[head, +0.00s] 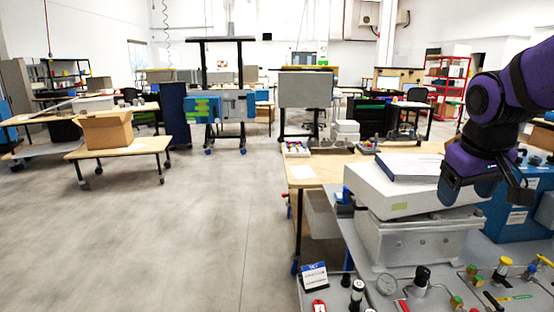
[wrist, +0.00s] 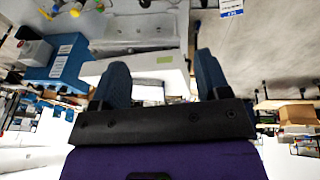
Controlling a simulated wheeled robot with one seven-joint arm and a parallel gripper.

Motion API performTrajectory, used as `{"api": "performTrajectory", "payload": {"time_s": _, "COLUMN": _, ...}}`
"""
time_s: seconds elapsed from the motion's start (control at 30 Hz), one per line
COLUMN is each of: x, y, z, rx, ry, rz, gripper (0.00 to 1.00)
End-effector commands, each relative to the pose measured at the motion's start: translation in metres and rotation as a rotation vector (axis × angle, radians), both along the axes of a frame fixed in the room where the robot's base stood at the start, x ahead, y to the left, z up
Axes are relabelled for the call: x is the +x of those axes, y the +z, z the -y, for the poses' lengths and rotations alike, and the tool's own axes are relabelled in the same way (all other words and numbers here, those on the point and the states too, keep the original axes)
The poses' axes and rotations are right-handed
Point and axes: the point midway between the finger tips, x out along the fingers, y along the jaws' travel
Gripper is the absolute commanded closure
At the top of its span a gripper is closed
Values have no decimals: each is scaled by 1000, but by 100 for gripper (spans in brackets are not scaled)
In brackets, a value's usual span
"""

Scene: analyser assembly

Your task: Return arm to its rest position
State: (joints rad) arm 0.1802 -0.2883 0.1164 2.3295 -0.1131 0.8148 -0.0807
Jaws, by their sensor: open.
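My arm is purple and black and reaches in from the right edge of the head view. My gripper (head: 488,196) hangs just in front of and above the right part of a white-topped grey analyser box (head: 400,200). In the wrist view my gripper (wrist: 160,82) shows two dark blue fingers spread apart, with nothing between them. The wrist view looks upside down, and the analyser (wrist: 140,30) shows beyond the fingers. I cannot tell whether the gripper touches the box.
A grey bench (head: 350,238) holds valves, a gauge (head: 387,284) and a small sign (head: 314,276). A blue box (head: 505,222) stands right of the analyser. A wooden table (head: 318,166) lies behind. A cardboard box (head: 105,130) rests on a low cart. The floor (head: 180,235) at left is clear.

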Motion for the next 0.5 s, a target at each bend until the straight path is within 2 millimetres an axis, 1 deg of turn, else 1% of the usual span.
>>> {"api": "performTrajectory", "payload": {"time_s": 0.03, "x": -15, "y": 7, "z": -5, "rx": 8, "ry": -4, "rz": 22, "gripper": 31}}
{"api": "performTrajectory", "payload": {"time_s": 0.2, "x": -59, "y": 22, "z": -18, "rx": 47, "ry": -24, "rz": 83, "gripper": 31}}
{"api": "performTrajectory", "payload": {"time_s": 0.4, "x": -108, "y": 28, "z": -28, "rx": 105, "ry": -40, "rz": 145, "gripper": 31}}
{"api": "performTrajectory", "payload": {"time_s": 0.5, "x": -126, "y": 28, "z": -32, "rx": 132, "ry": -43, "rz": 167, "gripper": 31}}
